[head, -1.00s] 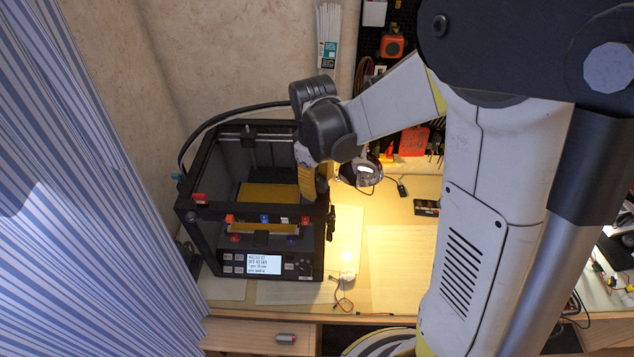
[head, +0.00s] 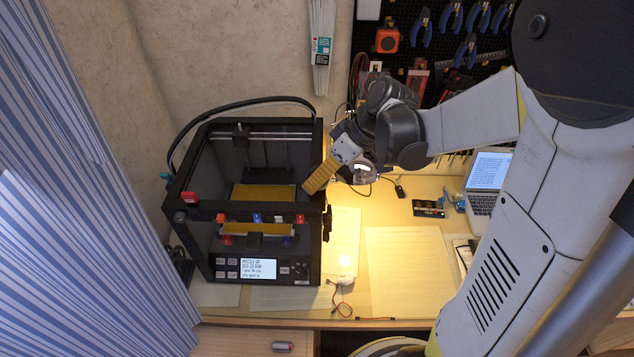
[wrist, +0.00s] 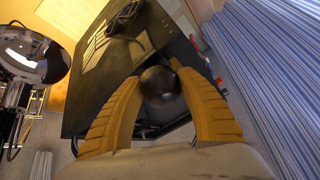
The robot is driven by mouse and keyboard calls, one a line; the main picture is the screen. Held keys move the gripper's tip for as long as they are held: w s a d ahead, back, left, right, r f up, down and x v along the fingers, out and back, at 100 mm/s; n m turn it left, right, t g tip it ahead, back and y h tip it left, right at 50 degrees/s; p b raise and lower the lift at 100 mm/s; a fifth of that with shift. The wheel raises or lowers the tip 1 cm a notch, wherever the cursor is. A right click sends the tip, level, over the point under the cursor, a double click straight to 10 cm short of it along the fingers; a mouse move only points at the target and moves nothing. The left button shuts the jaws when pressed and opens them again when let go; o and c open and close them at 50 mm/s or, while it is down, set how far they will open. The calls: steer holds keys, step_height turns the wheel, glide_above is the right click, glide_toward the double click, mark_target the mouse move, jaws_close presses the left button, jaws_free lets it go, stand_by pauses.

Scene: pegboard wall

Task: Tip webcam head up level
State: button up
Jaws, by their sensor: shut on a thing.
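My gripper (head: 314,186) has yellow ribbed fingers and points down and left at the right side of the black 3D printer (head: 190,255). In the wrist view my gripper (wrist: 160,92) has its two fingertips closed on opposite sides of a glossy dark ball, which looks like the webcam head (wrist: 160,86). The ball is in front of the printer's dark panel (wrist: 115,60). Its lens and which way it faces cannot be made out. In the head view the webcam head is hidden by the fingers or too small to tell.
A lamp with a round head (head: 362,172) stands close to my wrist and shows at left in the wrist view (wrist: 32,48). A striped curtain (head: 80,200) hangs at the left. The pegboard (head: 450,70) holds tools. Paper sheets (head: 400,265) and a laptop (head: 487,172) lie right.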

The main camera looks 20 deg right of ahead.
steer(key=shift+y, duration=0.3)
steer(key=o, duration=1.2)
steer(key=shift+c, duration=0.2)
steer(key=shift+d, duration=0.1)
steer(key=v, duration=1.2)
steer(key=shift+s, duration=0.15)
steer(key=shift+f, duration=0.1)
steer(key=s+a+f+m+t+h+b, duration=0.1)
steer(key=s+a+f+m+h+b, duration=0.1)
steer(key=f+b, duration=0.4)
steer(key=s+a+f+m+t+h+b, duration=0.1)
steer(key=s+a+f+m+h+b, duration=0.1)
steer(key=f+b, duration=0.5)
steer(key=s+a+f+m+t+h+b, duration=0.2)
steer(key=s+a+f+m+b, duration=0.1)
steer(key=s+f+b, duration=0.3)
step_height(320, 180, down, 3)
steer(key=shift+a+r+b, duration=0.15)
steer(key=shift+a+b, duration=0.15)
steer(key=shift+b, duration=0.15)
